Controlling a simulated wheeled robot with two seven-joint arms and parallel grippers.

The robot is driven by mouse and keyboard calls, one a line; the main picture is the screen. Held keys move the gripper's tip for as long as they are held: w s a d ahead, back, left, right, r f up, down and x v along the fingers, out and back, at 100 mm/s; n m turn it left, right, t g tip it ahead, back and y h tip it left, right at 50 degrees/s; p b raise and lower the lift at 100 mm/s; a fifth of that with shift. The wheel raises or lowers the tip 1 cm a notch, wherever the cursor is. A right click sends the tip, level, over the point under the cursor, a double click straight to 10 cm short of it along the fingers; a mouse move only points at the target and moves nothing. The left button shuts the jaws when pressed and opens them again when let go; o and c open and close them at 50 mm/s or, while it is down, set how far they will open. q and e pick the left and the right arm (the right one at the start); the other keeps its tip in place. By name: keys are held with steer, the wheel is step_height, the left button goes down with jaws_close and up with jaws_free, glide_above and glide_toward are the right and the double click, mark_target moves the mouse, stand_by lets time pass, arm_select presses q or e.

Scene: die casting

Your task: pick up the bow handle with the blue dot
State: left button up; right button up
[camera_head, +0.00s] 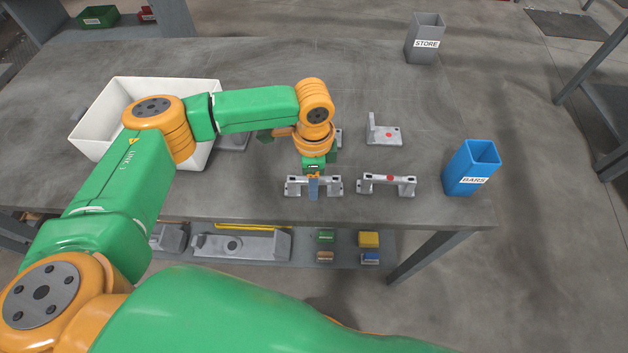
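A grey bow handle (294,188) lies near the table's front edge, with its two feet showing left and right. My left gripper (314,188) is pointed down over the middle of this handle, and a finger covers its centre. Any dot on it is hidden. I cannot tell whether the fingers touch or grip the handle. A second bow handle (405,183) with a red dot lies just to the right, apart from the gripper. No blue dot is clearly visible. My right gripper is not in view.
A grey bracket (378,134) with a red dot stands behind the handles. Other grey parts are partly hidden behind my arm. A white bin (95,150) is at left, a blue BARS bin (463,168) at right, a grey STORE bin (424,52) at back right.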

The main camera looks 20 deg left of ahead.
arm_select(q)
steer(key=shift+w+f, duration=0.2)
steer(key=shift+f, duration=0.15)
steer(key=shift+r, duration=0.1)
jaws_close()
stand_by(1.0)
